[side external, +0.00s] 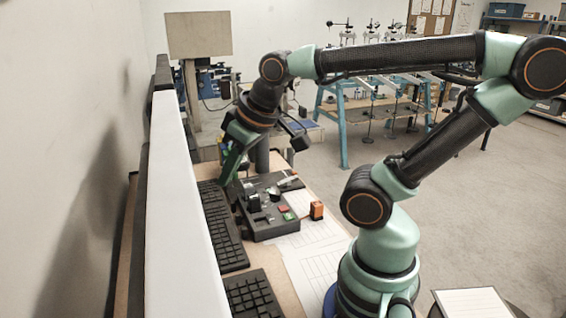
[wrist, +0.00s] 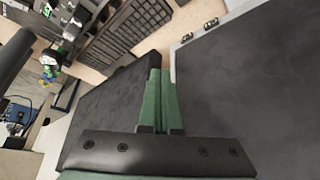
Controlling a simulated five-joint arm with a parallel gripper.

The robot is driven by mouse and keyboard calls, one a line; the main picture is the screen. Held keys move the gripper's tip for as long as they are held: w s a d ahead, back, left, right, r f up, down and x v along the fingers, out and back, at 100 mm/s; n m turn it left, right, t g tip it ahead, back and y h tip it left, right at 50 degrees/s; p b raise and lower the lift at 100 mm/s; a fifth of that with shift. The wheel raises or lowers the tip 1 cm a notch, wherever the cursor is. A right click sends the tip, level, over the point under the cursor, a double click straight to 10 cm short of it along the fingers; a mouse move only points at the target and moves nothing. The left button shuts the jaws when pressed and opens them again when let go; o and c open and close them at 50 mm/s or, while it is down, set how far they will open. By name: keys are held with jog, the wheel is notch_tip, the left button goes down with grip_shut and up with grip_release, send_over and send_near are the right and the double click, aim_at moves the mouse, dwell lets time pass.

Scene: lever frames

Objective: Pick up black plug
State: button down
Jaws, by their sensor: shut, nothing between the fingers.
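My gripper (side external: 226,178) points down, its green fingers closed together with nothing between them, over the left rear of the desk beside a black control box (side external: 272,228). In the wrist view the shut fingers (wrist: 160,74) stand at the centre. I cannot pick out a black plug for certain. Small black raised parts (side external: 253,202) sit on top of the control box and could include it. The fingers are apart from these parts, to their left and rear.
A black keyboard (side external: 220,228) lies left of the control box, with another keypad (side external: 252,296) nearer. A white partition (side external: 178,210) borders the desk at left. An orange block (side external: 316,210) stands right of the box. Paper sheets (side external: 312,262) cover the desk in front.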

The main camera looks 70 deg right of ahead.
jog(key=shift+c, duration=2.2)
grip_release()
jog(key=m+g, duration=0.6)
jog(key=m, duration=0.3)
send_over(254, 196)
notch_tip(254, 196, down, 8)
jog(key=f, duration=0.7)
jog(key=shift+w+a+f, duration=0.15)
jog(key=shift+w, duration=0.05)
jog(key=shift+s+f, duration=0.15)
jog(key=shift+f, duration=1.15)
jog(key=shift+s+f, duration=0.1)
jog(key=shift+f, duration=1.2)
